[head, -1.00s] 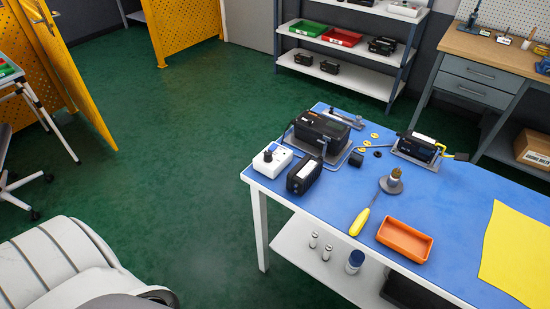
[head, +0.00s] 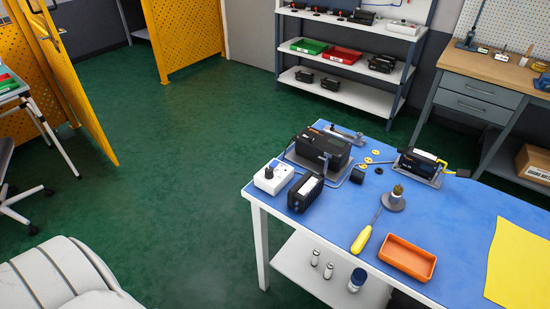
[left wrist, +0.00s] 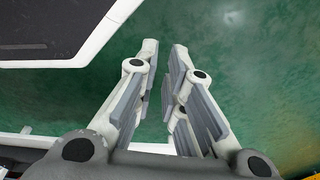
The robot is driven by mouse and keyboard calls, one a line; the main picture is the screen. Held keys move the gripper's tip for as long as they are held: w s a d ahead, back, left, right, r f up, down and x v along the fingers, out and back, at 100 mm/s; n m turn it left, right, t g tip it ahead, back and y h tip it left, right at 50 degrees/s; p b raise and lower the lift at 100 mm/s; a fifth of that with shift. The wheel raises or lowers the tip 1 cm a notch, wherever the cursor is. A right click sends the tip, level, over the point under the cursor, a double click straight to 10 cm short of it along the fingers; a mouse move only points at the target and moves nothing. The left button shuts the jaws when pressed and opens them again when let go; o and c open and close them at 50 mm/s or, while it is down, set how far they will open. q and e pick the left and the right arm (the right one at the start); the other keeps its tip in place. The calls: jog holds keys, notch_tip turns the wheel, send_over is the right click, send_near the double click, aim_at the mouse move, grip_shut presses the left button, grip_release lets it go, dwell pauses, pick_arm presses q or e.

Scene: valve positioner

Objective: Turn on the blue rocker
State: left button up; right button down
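A small white box (head: 269,182) stands at the near left corner of the blue-topped table (head: 330,235). It carries a dark knob and a blue part (head: 274,164) on top. The blue part is too small to tell whether it is a rocker or how it is set. My left gripper (left wrist: 165,48) shows in the left wrist view, with its two fingers apart and nothing between them. Green floor lies beyond the fingers. Neither gripper shows in the head view, and the right gripper shows in no view.
Black devices (head: 305,192) and (head: 322,148) stand close to the white box. A yellow-handled screwdriver (head: 362,240), an orange tray (head: 407,258) and a yellow sheet (head: 519,262) lie to the right. Open green floor (head: 180,170) is left of the table.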

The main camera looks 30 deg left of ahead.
pick_arm(q)
jog(key=shift+n+t, duration=0.5)
jog(key=shift+t, duration=0.3)
jog(key=w+a+r, duration=0.1)
jog(key=w, duration=0.3)
jog(key=w+a+r, duration=0.2)
jog(key=w, duration=0.3)
jog(key=w+a+r+b, duration=0.1)
jog(key=w+a+r, duration=0.1)
jog(key=w, duration=0.3)
grip_shut()
jog(key=w+a+r+t+b, duration=0.2)
jog(key=w+r+t+b, duration=0.1)
jog(key=w+r, duration=1.7)
notch_tip(320, 180, up, 15)
jog(key=w+d+m+t+h+b, duration=0.1)
jog(key=w+d, duration=0.1)
jog(key=w+a+r+t, duration=0.1)
jog(key=w+a+r, duration=0.2)
jog(key=r, duration=0.3)
jog(key=w+a+r+t, duration=0.1)
jog(key=w+a+r, duration=0.2)
jog(key=r, duration=0.3)
jog(key=w+a+r+n+t, duration=0.1)
jog(key=w+a+r, duration=0.2)
jog(key=r, duration=0.3)
jog(key=shift+w, duration=0.1)
